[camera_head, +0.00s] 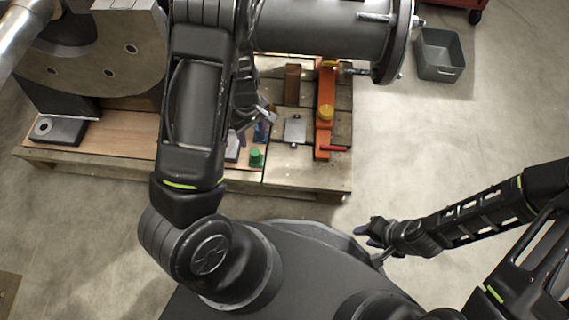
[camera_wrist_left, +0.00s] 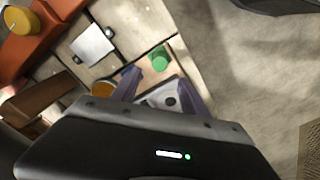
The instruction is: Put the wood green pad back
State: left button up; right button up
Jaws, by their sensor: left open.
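A small green cylinder (camera_head: 256,157), the only green piece I see, stands near the front edge of the pallet boards. I take it to be the green pad; I cannot tell whether it is wood. In the left wrist view it (camera_wrist_left: 160,58) is just beyond my fingertips, apart from them. My left gripper (camera_head: 264,118) is over the pallet, partly hidden by its own arm; in the wrist view its fingers (camera_wrist_left: 160,86) are spread with nothing gripped. My right gripper (camera_head: 378,238) is off the pallet at the right, too small to read.
An orange fixture (camera_head: 326,90) with a yellow knob, a silver plate (camera_head: 294,130) and a brown block (camera_head: 292,85) are right of my left gripper. A grey block with a hole (camera_wrist_left: 162,95) lies below my fingers. A large grey cylinder (camera_head: 320,25) overhangs behind. A grey bin (camera_head: 440,72) stands right.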

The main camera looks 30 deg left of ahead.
pick_arm(q)
jog(key=s+d+f+m+h, duration=0.1)
jog(key=s+d+f+m, duration=0.1)
jog(key=d, duration=0.5)
jog(key=s+d+f+m+h, duration=0.1)
jog(key=s+d+f+m, duration=0.1)
jog(key=s+d+m, duration=0.3)
jog(key=s+d+f+m+t+h, duration=0.1)
jog(key=s+d, duration=0.4)
jog(key=d, duration=0.6)
jog(key=f+m, duration=0.1)
jog(key=m, duration=0.1)
jog(key=shift+s+m+h, duration=0.15)
jog(key=shift+m+h, duration=0.15)
jog(key=shift+h, duration=0.1)
jog(key=shift+a, duration=0.1)
